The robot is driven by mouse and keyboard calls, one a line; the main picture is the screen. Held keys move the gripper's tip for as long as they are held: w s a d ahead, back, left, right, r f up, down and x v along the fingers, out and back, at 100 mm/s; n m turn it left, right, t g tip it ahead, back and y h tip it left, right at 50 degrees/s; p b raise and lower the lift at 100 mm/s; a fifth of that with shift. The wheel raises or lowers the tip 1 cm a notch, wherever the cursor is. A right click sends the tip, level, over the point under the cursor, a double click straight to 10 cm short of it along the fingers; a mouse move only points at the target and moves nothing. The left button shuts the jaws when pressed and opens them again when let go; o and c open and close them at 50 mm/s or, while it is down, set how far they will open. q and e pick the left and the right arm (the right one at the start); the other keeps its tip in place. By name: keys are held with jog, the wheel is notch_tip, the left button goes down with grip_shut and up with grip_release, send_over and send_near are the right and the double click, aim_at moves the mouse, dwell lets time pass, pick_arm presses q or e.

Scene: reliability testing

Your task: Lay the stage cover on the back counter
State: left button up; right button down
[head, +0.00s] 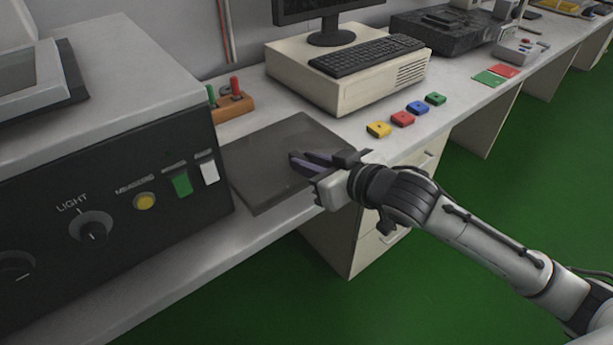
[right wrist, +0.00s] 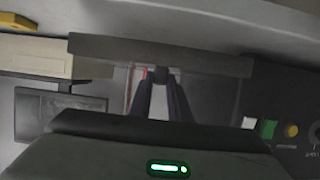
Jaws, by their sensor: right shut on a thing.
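The stage cover is a flat, dark grey square plate (head: 270,180), lying flat over the counter between the microscope-like console and the computer. My right gripper (head: 303,162) reaches in from the right over the plate. In the right wrist view, which is upside down, the plate (right wrist: 110,50) shows nearly edge-on. There the fingers of my right gripper (right wrist: 161,85) are closed on a small dark knob (right wrist: 161,76) at the plate's middle. I cannot tell whether the plate touches the counter or hovers just above it. My left gripper is not in view.
The back counter (head: 195,250) carries a black-fronted console (head: 130,215) at left, a small orange rack (head: 234,104) behind the plate, and a beige computer (head: 345,85) with keyboard. Several coloured blocks, including a yellow one (head: 379,130), sit right of the plate. Green floor lies in front.

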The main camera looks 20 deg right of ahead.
notch_tip(320, 180, down, 3)
jog(key=shift+f+b, duration=0.1)
jog(key=shift+b, duration=0.25)
jog(key=shift+a+f, duration=0.1)
jog(key=shift+a, duration=0.1)
jog(key=c, duration=1.6)
grip_release()
jog(key=shift+c, duration=0.2)
jog(key=p+v, duration=0.1)
jog(key=v, duration=1.1)
jog(key=s+a+f+g, duration=0.1)
jog(key=s+f, duration=0.4)
jog(key=f, duration=0.4)
jog(key=s+a+f+m+g+h, duration=0.1)
jog(key=s+a+f, duration=0.1)
jog(key=s+f, duration=0.3)
jog(key=s+a+f+g, duration=0.1)
jog(key=s+f, duration=0.4)
jog(key=f, duration=0.8)
jog(key=shift+a+f+m+g+h, duration=0.3)
jog(key=shift+a+f+g+h, duration=0.1)
jog(key=shift+g, duration=0.1)
